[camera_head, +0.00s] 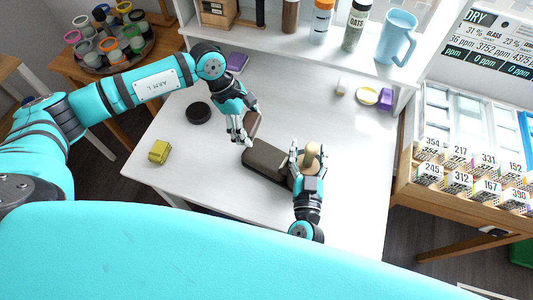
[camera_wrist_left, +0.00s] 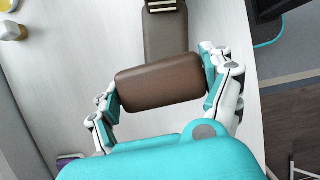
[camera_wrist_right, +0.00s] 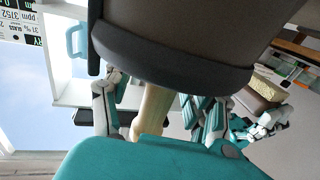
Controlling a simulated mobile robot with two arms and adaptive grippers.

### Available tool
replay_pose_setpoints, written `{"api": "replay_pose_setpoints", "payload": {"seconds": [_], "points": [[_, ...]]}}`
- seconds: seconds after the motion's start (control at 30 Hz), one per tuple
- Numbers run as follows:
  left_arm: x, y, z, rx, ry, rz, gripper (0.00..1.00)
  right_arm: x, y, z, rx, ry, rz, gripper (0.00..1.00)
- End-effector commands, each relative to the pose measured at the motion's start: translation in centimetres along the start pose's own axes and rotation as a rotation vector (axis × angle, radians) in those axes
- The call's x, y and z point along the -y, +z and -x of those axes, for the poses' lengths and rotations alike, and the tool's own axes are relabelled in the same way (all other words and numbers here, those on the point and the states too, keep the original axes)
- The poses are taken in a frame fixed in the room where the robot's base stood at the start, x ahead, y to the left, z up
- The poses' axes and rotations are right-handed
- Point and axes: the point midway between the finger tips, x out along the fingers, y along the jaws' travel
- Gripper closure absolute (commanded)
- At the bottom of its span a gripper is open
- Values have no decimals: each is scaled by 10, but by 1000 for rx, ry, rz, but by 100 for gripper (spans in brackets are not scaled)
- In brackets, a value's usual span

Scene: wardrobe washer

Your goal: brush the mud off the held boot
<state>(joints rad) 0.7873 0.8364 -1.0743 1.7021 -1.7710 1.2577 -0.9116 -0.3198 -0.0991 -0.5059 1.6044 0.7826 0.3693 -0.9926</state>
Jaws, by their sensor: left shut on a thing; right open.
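The dark brown boot (camera_head: 265,160) lies on the white table in the head view. In the left wrist view part of it (camera_wrist_left: 165,38) shows with pale stripes across it. In the right wrist view it (camera_wrist_right: 190,35) is large and close, with a dark rim. A tan knob-like piece (camera_head: 312,148) stands at its right end; it shows as a pale post (camera_wrist_right: 150,112). My right gripper (camera_head: 306,162) is open, its fingers on either side of this piece. My left gripper (camera_wrist_left: 165,85) is shut on a brown-backed brush (camera_wrist_left: 160,80) beside the boot; its pale bristles (camera_wrist_right: 265,88) show. I cannot make out mud.
A black round tin (camera_head: 198,112) and a yellow block (camera_head: 159,151) lie on the left of the table. A purple box (camera_head: 237,63) sits at the back. A shelf (camera_head: 290,55) with bottles and a blue jug (camera_head: 398,38) stands behind.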

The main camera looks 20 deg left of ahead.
Motion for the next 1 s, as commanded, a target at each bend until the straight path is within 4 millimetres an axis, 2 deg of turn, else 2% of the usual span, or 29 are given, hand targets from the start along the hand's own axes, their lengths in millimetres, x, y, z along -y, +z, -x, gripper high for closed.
{"api": "replay_pose_setpoints", "payload": {"seconds": [0.03,0.2,0.43,0.57,0.67,1.0], "points": [[0,0,0,0,0,0,56,0,0,0,0,0,0,35],[0,0,0,0,0,0,56,0,0,0,0,0,0,16],[0,0,0,0,0,0,56,0,0,0,0,0,0,16],[0,0,0,0,0,0,56,0,1,7,2,0,0,16],[0,0,0,0,0,0,56,0,1,22,3,0,0,16],[0,0,0,0,0,0,56,0,1,93,4,-2,0,16]]}}
